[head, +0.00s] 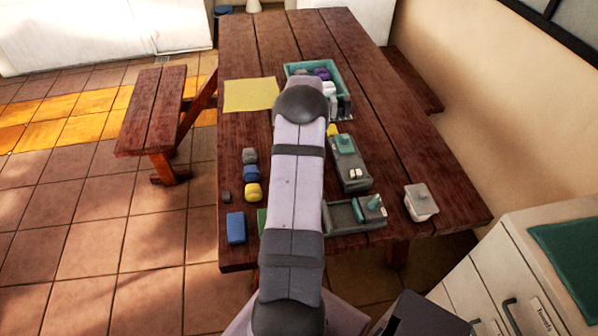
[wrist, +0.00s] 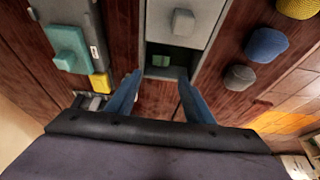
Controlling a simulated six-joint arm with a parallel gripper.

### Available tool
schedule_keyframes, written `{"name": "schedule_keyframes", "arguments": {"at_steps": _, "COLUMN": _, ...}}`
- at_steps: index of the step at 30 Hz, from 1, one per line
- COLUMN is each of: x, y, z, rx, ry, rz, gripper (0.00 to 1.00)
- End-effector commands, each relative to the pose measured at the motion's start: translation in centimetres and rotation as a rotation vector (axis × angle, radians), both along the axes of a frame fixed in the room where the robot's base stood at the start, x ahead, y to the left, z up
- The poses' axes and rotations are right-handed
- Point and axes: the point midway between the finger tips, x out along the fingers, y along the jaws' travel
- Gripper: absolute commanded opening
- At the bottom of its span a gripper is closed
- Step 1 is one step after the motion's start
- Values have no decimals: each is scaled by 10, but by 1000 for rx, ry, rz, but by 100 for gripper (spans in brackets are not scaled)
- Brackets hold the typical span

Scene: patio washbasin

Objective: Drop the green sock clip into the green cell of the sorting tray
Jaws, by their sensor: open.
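My gripper (wrist: 158,98) is open, its two blue fingers apart with nothing visible between them. Beyond the fingertips in the wrist view is a grey box (wrist: 147,28) with a pale top bearing a light grey block (wrist: 183,22). Its near end is a dark open cell, with a small green patch (wrist: 160,60) inside. I cannot tell whether this patch is the green sock clip or the cell's floor, nor whether this box is the sorting tray. In the head view my arm hides this box and my gripper.
A grey tray with a teal block (wrist: 70,48) and a yellow block (wrist: 100,84) lie left in the wrist view. Yellow, blue (wrist: 266,45) and grey rounded items lie right. The head view shows a teal crate (head: 345,80), another grey tray (head: 340,216) and a white container (head: 420,205).

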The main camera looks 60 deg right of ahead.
Motion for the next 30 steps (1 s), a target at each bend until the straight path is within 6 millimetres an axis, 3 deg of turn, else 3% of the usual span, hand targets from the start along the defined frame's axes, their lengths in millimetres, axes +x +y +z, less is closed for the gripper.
{"name": "schedule_keyframes", "arguments": {"at_steps": 15, "x": -16, "y": 15, "z": 51, "rx": 0, "ry": 0, "rz": -1, "gripper": 48}}
{"name": "schedule_keyframes", "arguments": {"at_steps": 30, "x": -17, "y": 17, "z": 57, "rx": 0, "ry": 0, "rz": 0, "gripper": 48}}
